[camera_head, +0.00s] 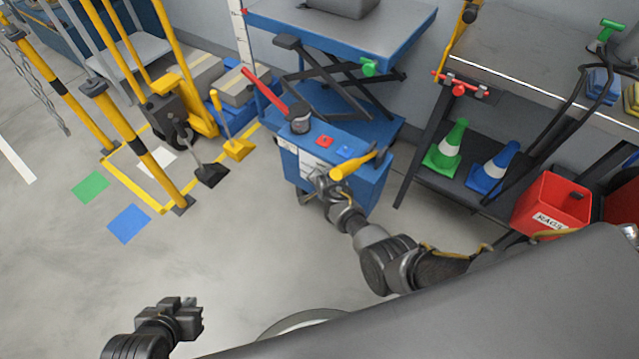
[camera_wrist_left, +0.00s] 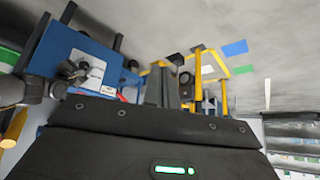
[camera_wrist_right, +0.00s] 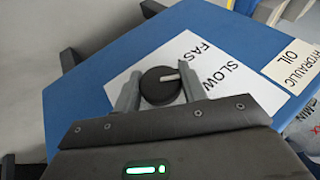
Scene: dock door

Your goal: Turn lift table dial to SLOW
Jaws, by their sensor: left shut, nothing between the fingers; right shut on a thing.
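The black round dial (camera_wrist_right: 161,85) sits on a white label plate (camera_wrist_right: 258,92) on the blue cabinet face (camera_wrist_right: 85,95). The plate reads FAST and SLOW. The dial's white pointer line points right, roughly toward the SLOW word; its exact alignment I cannot tell. My right gripper (camera_wrist_right: 158,88) is shut on the dial, one finger on each side. In the head view the right gripper (camera_head: 322,186) hides the dial at the front of the blue cabinet (camera_head: 369,190). My left gripper (camera_head: 190,312) is shut and empty, low at the left, well away from the cabinet.
The blue lift table (camera_head: 345,35) stands behind. Cones and a red bin (camera_head: 549,203) are at right. Floor is clear at lower left.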

